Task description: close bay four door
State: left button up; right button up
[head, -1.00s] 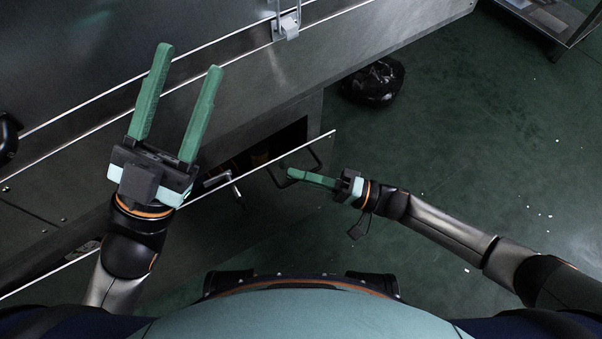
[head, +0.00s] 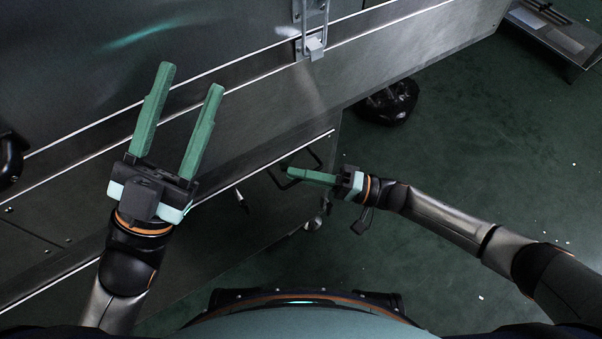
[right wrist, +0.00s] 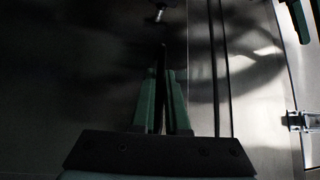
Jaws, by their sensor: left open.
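The bay door (head: 262,222) is a grey metal panel low on the dryer's side, with a bright top edge. No dark opening shows behind it in the head view, but I cannot tell whether it is fully flush. A lever latch (head: 241,197) sticks out from it. My right gripper (head: 290,173) is at the door's black loop handle (head: 310,158). In the right wrist view its fingers (right wrist: 163,85) are close together around a thin dark bar, which looks like the handle. My left gripper (head: 190,78) is open and empty above the dryer's side. No bay number is readable.
The dryer's long metal body (head: 220,60) fills the upper left, with a metal clasp (head: 313,45) on it. A caster (head: 313,224) shows below the door's right end. A black bag (head: 388,101) lies on the green floor (head: 480,170). A metal table (head: 550,35) stands at top right.

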jog(key=shift+o, duration=1.4)
jog(key=shift+w+r, duration=0.1)
jog(key=shift+w, duration=0.3)
jog(key=shift+o, duration=0.3)
jog(key=shift+d, duration=0.35)
jog(key=s+p+v, duration=0.1)
jog(key=p+v, duration=0.1)
jog(key=v, duration=1)
